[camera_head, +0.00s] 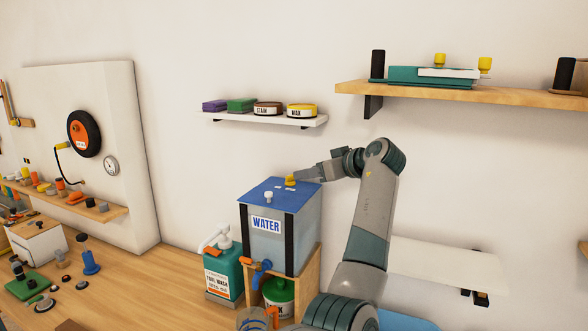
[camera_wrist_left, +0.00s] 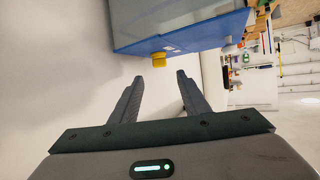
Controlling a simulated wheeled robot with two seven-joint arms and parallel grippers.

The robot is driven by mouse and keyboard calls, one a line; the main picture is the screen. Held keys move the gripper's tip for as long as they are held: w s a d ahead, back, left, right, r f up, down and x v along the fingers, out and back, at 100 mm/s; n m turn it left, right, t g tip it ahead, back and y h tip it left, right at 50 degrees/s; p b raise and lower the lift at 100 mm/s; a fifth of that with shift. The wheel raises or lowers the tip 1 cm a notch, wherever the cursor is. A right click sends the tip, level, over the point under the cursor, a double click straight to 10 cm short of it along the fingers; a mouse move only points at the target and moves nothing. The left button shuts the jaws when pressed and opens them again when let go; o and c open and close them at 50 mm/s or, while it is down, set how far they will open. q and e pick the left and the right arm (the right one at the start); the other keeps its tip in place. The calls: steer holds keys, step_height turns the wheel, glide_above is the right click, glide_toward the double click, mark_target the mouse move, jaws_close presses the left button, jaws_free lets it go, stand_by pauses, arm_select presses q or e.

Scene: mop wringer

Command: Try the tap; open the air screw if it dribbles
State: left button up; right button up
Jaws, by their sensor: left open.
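The water tank (camera_head: 266,246) has grey walls, dark corner strips, a WATER label and a blue lid (camera_head: 261,188); it stands on a wooden stand. A yellow knob (camera_head: 290,181) and a small white knob (camera_head: 268,195) stick up from the lid. The blue tap (camera_head: 262,267), with an orange handle (camera_head: 246,262), is low on the front. My left gripper (camera_head: 300,177) is at the lid's right back side, near the yellow knob. In the left wrist view, my left gripper (camera_wrist_left: 171,82) is open and empty; the yellow knob (camera_wrist_left: 158,60) is just beyond the fingertips, apart from them.
A green TOOL WASH bottle (camera_head: 222,272) stands left of the tank. A green container (camera_head: 279,297) sits under the stand. A clear vessel (camera_head: 250,319) is partly visible below the tap. Shelves (camera_head: 265,118) (camera_head: 460,92) hang above. Small parts crowd the bench's left end.

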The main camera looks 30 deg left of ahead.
mark_target(291, 175)
arm_select(q)
steer(key=p+x, duration=0.3)
steer(key=x, duration=0.3)
steer(key=shift+w+a, duration=0.15)
steer(key=shift+a, duration=0.2)
steer(key=shift+w+a+f, duration=0.3)
steer(key=shift+a+f, duration=0.05)
steer(key=shift+a, duration=0.15)
arm_select(e)
steer(key=r, duration=0.2)
steer(key=d+r, duration=0.1)
steer(key=r, duration=0.1)
steer(key=shift+s, duration=0.1)
arm_select(q)
steer(key=c, duration=1.1)
arm_select(e)
steer(key=shift+a, duration=0.4)
